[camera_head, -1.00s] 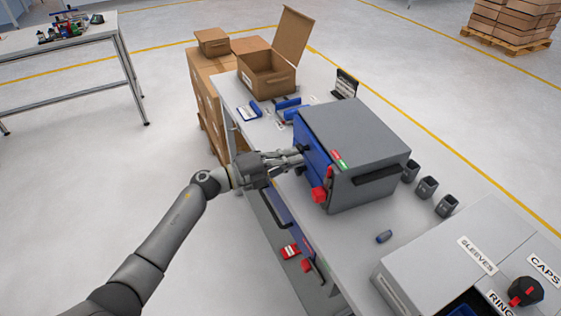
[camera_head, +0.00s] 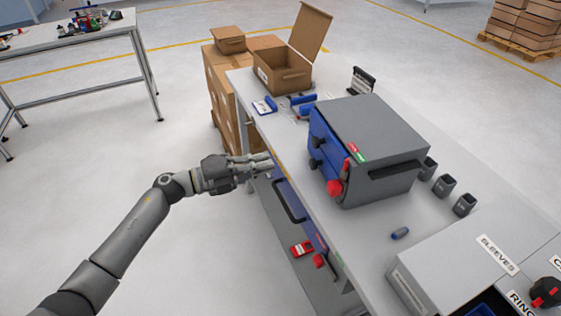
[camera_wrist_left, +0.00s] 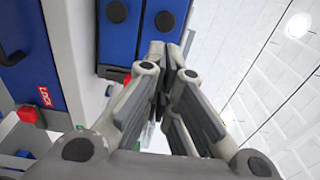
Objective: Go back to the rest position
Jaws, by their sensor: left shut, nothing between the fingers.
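My left gripper (camera_head: 268,163) is at the left edge of the workbench (camera_head: 290,150), in front of the blue face of the grey box machine (camera_head: 375,130). Its fingers are together with nothing between them, and it is apart from the machine. In the left wrist view the closed fingers (camera_wrist_left: 165,65) show in the middle, with blue panels with black knobs (camera_wrist_left: 115,45) behind them. My right gripper is not in view.
An open carton (camera_head: 283,78) stands at the bench's far end, with blue parts (camera_head: 302,100) near it. Grey cups (camera_head: 443,185) stand beside the machine. A grey cabinet (camera_head: 450,265) labelled SLEEVES is at lower right.

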